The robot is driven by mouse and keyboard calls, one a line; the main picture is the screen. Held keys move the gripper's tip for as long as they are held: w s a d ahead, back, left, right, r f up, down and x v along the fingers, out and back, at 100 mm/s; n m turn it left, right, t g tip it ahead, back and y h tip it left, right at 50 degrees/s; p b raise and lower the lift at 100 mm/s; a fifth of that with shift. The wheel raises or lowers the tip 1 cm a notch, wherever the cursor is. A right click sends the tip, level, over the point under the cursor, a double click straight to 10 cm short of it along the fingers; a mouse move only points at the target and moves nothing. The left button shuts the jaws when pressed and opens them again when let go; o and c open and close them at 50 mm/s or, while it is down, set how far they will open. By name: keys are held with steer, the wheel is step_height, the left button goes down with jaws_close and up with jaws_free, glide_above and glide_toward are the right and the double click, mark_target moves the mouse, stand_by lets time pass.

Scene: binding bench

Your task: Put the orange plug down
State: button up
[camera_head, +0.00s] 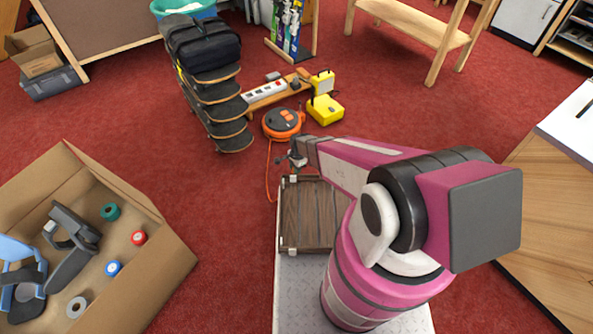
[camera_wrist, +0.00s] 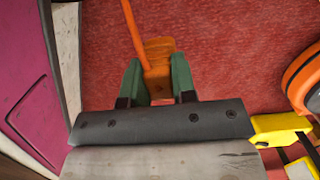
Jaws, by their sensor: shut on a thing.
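The orange plug (camera_wrist: 158,62) is held between the two green fingers of my gripper (camera_wrist: 157,80), with its orange cable running up out of the wrist view. Red carpet (camera_wrist: 225,50) shows behind the plug; its height above the carpet is hard to tell. In the head view my gripper (camera_head: 297,158) is at the far end of my arm, just in front of the orange cable reel (camera_head: 283,123). The plug is too small to make out there. The orange cable (camera_head: 268,172) loops down over the carpet from the reel. The reel's edge also shows in the wrist view (camera_wrist: 304,80).
Stacked skateboards (camera_head: 227,110) bearing a black bag (camera_head: 203,45) stand left of the reel. A slatted wooden tray (camera_head: 308,215) sits below my arm. An open cardboard box (camera_head: 165,250) is at left. Carpet between is clear.

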steer(key=shift+w+d+f, duration=0.15)
steer(key=shift+w+f, duration=2.55)
steer(key=shift+w, duration=0.15)
steer(key=shift+w+d+f, duration=0.1)
steer(key=shift+w+f, duration=2.6)
steer(key=shift+w, duration=0.1)
steer(key=shift+f, duration=0.1)
steer(key=shift+f, duration=0.3)
steer(key=shift+f, duration=0.2)
steer(key=o, duration=0.9)
steer(key=shift+r, duration=0.1)
